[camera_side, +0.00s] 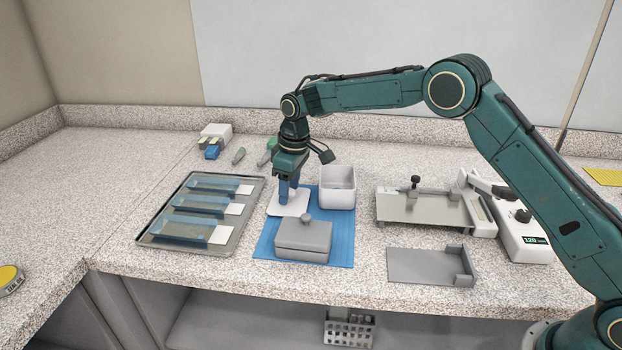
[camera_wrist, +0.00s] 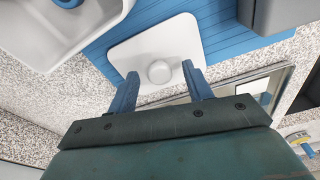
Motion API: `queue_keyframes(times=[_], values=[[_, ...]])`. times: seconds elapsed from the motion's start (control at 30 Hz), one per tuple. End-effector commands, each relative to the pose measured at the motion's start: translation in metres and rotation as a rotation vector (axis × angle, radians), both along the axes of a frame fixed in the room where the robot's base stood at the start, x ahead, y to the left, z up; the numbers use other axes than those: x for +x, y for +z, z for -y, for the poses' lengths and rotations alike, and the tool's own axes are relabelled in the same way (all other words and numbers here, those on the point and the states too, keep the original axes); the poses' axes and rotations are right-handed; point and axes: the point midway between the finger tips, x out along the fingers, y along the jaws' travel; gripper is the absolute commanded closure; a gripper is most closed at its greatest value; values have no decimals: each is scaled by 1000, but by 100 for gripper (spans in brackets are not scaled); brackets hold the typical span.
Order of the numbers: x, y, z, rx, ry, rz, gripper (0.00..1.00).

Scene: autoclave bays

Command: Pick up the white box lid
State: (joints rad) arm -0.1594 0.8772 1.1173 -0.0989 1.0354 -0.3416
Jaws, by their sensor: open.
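The white box lid (camera_side: 287,209) lies flat on the blue mat (camera_side: 262,246), beside the open white box (camera_side: 338,188). In the wrist view the lid (camera_wrist: 137,48) shows a round knob (camera_wrist: 160,72) near its middle. My gripper (camera_side: 288,197) points down over the lid. In the wrist view my gripper (camera_wrist: 160,76) is open, with one blue finger on each side of the knob and a gap to it on both sides. I cannot tell whether the fingertips touch the lid. The side view hides the knob behind the fingers.
A grey lidded box (camera_side: 303,240) stands on the mat in front of the lid. A metal tray (camera_side: 151,240) with several blue pouches lies to the left. A grey fixture (camera_side: 420,208) and a sealer-like device (camera_side: 522,236) stand to the right. Bare counter lies at far left.

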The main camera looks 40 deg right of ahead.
Motion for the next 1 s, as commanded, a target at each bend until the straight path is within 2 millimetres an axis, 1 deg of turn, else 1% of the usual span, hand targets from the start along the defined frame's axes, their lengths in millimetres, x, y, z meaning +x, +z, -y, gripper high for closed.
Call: queue_keyframes(times=[0.43,0.47,0.5,0.67,0.7,1.0], values=[[0,0,0,0,0,0,50],[0,0,0,0,0,0,53],[0,0,0,0,0,0,61],[0,1,0,0,0,0,93],[0,1,0,0,0,0,96],[0,1,0,1,0,1,96]])
